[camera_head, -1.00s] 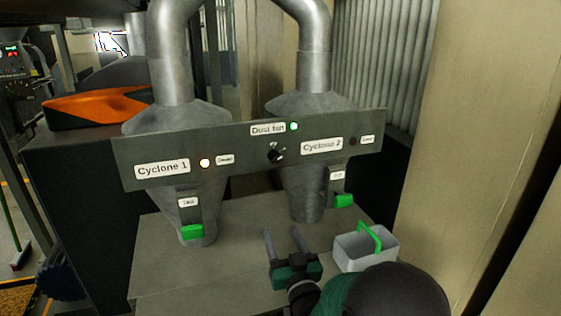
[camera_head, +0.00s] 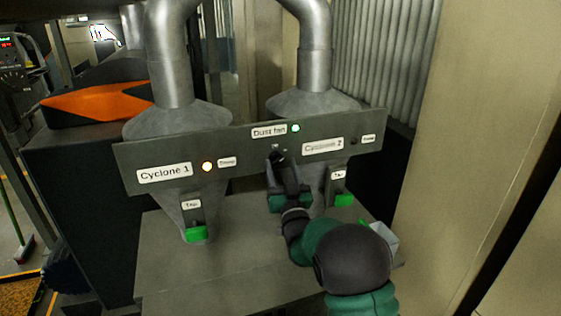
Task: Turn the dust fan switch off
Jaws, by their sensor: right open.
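The dust fan switch sits on the grey control panel (camera_head: 240,155), under the "Dust fan" label (camera_head: 268,131). The green lamp (camera_head: 295,128) beside that label is lit. My right gripper (camera_head: 278,158) is raised in front of the panel at the switch, with its fingers pointing at it. It is open. The fingers mostly cover the switch knob, so its turn angle and any contact cannot be told. My left gripper is not in view.
Cyclone 1 (camera_head: 186,118) and Cyclone 2 (camera_head: 313,103) stand behind the panel, with green taps (camera_head: 196,234) below. The table's left front is clear.

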